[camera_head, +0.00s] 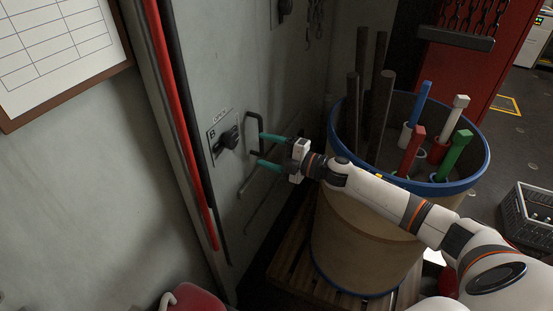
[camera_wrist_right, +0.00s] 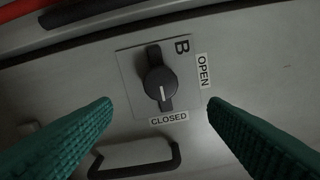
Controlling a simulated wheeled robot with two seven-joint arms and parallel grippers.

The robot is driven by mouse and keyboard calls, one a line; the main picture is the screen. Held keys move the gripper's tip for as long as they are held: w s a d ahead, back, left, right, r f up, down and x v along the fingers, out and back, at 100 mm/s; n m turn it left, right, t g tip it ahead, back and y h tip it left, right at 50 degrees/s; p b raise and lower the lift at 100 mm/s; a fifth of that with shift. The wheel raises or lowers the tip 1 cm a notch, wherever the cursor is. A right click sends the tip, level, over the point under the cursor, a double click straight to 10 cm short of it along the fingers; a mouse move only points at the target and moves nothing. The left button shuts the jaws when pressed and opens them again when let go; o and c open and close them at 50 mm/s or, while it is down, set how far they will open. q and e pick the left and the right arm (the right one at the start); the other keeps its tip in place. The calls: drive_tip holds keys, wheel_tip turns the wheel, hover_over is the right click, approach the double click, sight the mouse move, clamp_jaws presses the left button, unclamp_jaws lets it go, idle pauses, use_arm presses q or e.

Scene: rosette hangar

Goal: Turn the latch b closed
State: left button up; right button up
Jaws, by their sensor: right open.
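Latch b is a black knob (camera_head: 229,138) on a grey plate marked B on the pale wall panel. In the right wrist view the knob (camera_wrist_right: 159,80) shows face on, its white mark pointing down towards the CLOSED label (camera_wrist_right: 169,118). The OPEN label (camera_wrist_right: 203,71) is to its right. My right gripper (camera_head: 262,149) has its green fingers spread wide and empty, just right of the latch in the head view. In the wrist view its fingertips (camera_wrist_right: 158,107) lie to either side below the knob, apart from it. My left gripper is out of view.
A dark bar handle (camera_head: 248,133) is beside the latch, near my fingers. Red and black pipes (camera_head: 178,110) run down the wall at left. A blue-rimmed barrel (camera_head: 345,225) with rods and coloured bars stands under my right arm. A grey crate (camera_head: 528,213) is at right.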

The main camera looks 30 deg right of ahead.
drive_tip(key=shift+b+v, duration=0.3)
drive_tip(key=shift+v, duration=1)
drive_tip(key=s+d+f+m+h+b, duration=0.1)
drive_tip(key=d+f+m+h, duration=0.2)
drive_tip(key=f, duration=0.7)
drive_tip(key=s+d+f+m+h+b, duration=0.1)
drive_tip(key=d+f+m+h, duration=0.3)
drive_tip(key=f, duration=0.6)
drive_tip(key=s+f+m+g+h, duration=0.1)
drive_tip(key=s+f+m, duration=0.25)
drive_tip(key=f, duration=0.45)
drive_tip(key=s+f+m+g+h, duration=0.25)
drive_tip(key=s+f, duration=0.25)
drive_tip(key=f, duration=0.4)
drive_tip(key=s+a+f+m+g, duration=0.2)
drive_tip(key=s+f, duration=0.6)
drive_tip(key=s, duration=0.5)
drive_tip(key=s+a+f+m+g+b, duration=0.1)
drive_tip(key=s+a+f+m+g, duration=0.2)
drive_tip(key=s+f, duration=0.5)
drive_tip(key=s+a+f+m+g+b, duration=0.1)
drive_tip(key=s+a+f+g, duration=0.3)
drive_tip(key=s, duration=1.6)
wheel_tip(320, 180, down, 4)
drive_tip(key=shift+a+r+m+g, duration=0.1)
drive_tip(key=shift+a+m+g, duration=0.25)
drive_tip(key=shift+a+m, duration=0.7)
drive_tip(key=shift+w+a+h, duration=0.1)
drive_tip(key=shift+h, duration=0.15)
